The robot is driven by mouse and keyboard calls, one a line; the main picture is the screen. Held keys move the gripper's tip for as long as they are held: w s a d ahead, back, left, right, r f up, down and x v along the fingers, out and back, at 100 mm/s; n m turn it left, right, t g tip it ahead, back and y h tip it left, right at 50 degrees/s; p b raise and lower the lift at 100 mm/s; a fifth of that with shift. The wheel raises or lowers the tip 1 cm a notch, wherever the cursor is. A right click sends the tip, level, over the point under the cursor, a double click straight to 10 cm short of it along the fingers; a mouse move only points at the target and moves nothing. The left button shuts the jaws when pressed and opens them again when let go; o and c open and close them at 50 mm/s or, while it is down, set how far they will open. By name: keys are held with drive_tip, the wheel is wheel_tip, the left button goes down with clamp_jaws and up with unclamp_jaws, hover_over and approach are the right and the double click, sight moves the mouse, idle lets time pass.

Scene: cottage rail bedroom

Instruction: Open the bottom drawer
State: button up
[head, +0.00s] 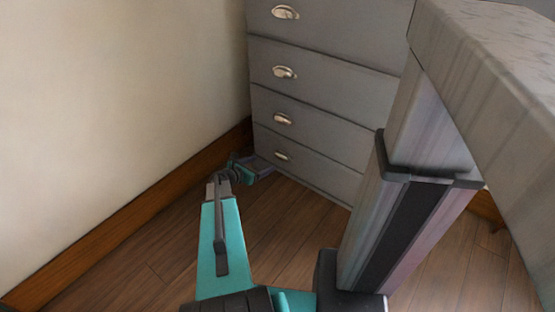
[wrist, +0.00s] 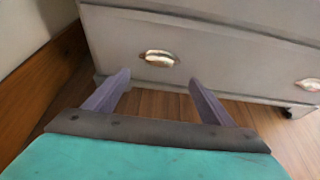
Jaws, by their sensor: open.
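A grey chest of drawers (head: 322,85) stands in the corner with several stacked drawers, each with a metal cup handle. Its bottom drawer (head: 318,168) looks shut, with a cup handle (head: 281,156) toward its left end. In the wrist view that handle (wrist: 159,58) is ahead and above the fingertips, and a second handle (wrist: 309,84) is at the right edge. My gripper (wrist: 160,84) is open and empty, its two purple fingers spread apart low in front of the drawer. The fingers do not appear to touch the handle. In the head view the gripper is near the chest's lower left corner.
A beige wall (head: 110,110) with a wooden baseboard (head: 130,220) runs close along the left of my arm. The wooden floor (head: 290,225) in front of the chest is clear. My column blocks the chest's right part in the head view.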

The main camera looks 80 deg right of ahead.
sight(280, 157)
drive_tip(key=shift+d+f, duration=0.1)
drive_tip(key=b+x, duration=0.3)
drive_tip(key=x, duration=0.9)
drive_tip(key=shift+b+x, duration=0.45)
drive_tip(key=shift+x, duration=0.35)
drive_tip(key=c, duration=1.3)
drive_tip(key=shift+s, duration=0.1)
